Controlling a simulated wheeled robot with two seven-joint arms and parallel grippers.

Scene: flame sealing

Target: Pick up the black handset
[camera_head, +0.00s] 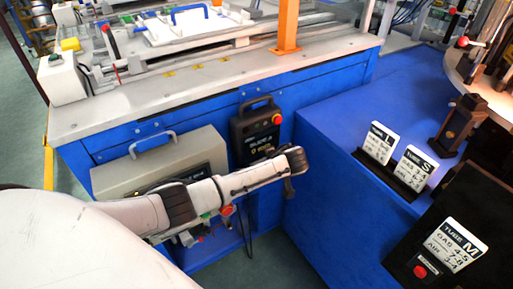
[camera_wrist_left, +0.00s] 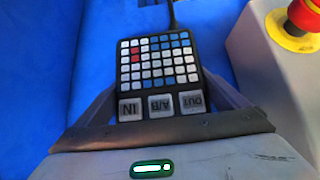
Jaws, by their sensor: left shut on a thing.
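The black handset (camera_wrist_left: 160,72) has a keypad of white, blue and red keys, with large grey buttons at its near end. A dark cable leaves its far end. In the left wrist view it sits between the two fingers of my left gripper (camera_wrist_left: 160,88), which is shut on it. In the head view my left arm reaches in from the left, with its wrist in front of the blue bench. There the handset cannot be clearly made out near the wrist. My right gripper is in neither view.
A black box with a handle and red button (camera_head: 256,132) and a grey case (camera_head: 160,165) are at the bench front (camera_head: 330,85). A blue cabinet (camera_head: 330,185) at right carries number cards (camera_head: 380,143). A red emergency button (camera_wrist_left: 297,18) is close to the handset.

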